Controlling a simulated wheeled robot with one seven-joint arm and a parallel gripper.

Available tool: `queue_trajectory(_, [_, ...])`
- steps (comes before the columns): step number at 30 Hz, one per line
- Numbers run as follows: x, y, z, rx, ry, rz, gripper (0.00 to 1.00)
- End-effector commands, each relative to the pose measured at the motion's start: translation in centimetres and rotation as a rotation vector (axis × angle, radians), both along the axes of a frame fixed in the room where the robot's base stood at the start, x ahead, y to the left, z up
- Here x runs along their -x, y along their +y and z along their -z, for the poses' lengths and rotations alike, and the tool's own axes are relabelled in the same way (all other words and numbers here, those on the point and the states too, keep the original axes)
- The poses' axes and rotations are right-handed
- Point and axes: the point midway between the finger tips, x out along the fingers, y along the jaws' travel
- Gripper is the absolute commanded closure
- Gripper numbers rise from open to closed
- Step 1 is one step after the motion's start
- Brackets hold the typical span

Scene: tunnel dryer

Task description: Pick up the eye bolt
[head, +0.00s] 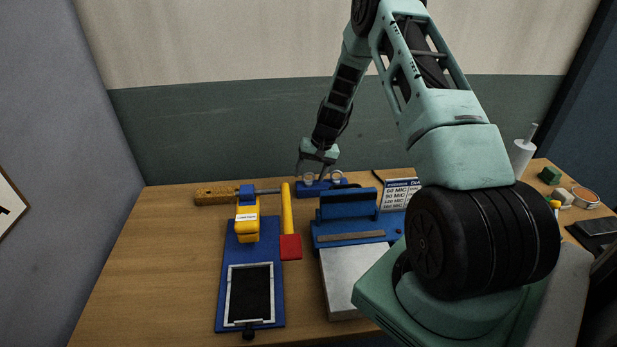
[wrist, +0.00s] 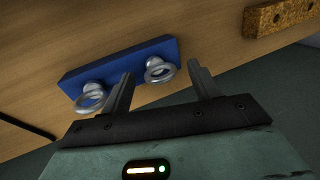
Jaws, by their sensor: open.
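Two silver eye bolts stand in a blue block (wrist: 120,68). In the wrist view one eye bolt (wrist: 158,70) lies between my open fingers, and the other eye bolt (wrist: 90,99) lies outside the left finger. My gripper (wrist: 162,77) is open and holds nothing. I cannot tell whether a finger touches either bolt. In the head view the blue block (head: 316,190) sits near the back edge of the table, with my gripper (head: 312,174) pointing down over its left part. The eye bolts are small there and partly hidden by the fingers.
A blue fixture with a yellow clamp (head: 246,220) stands in front left. A blue device (head: 347,220) and a sign (head: 399,193) stand close on the right. The left tabletop is clear.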

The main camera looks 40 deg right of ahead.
Motion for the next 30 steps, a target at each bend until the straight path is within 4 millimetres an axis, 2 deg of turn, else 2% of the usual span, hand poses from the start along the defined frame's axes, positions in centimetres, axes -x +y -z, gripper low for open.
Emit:
queue_trajectory(9, [-0.1, 0.2, 0.7, 0.0, 0.0, -0.001, 0.38])
queue_trajectory(10, [-0.1, 0.2, 0.7, 0.0, 0.0, -0.001, 0.44])
queue_trajectory(15, [-0.1, 0.2, 0.7, 0.0, 0.0, -0.001, 0.88])
queue_trajectory(25, [-0.2, 0.1, 0.3, 0.001, -0.002, 0.0, 0.88])
queue_trajectory(30, [-0.2, 0.1, -1.7, 0.004, -0.004, -0.001, 0.88])
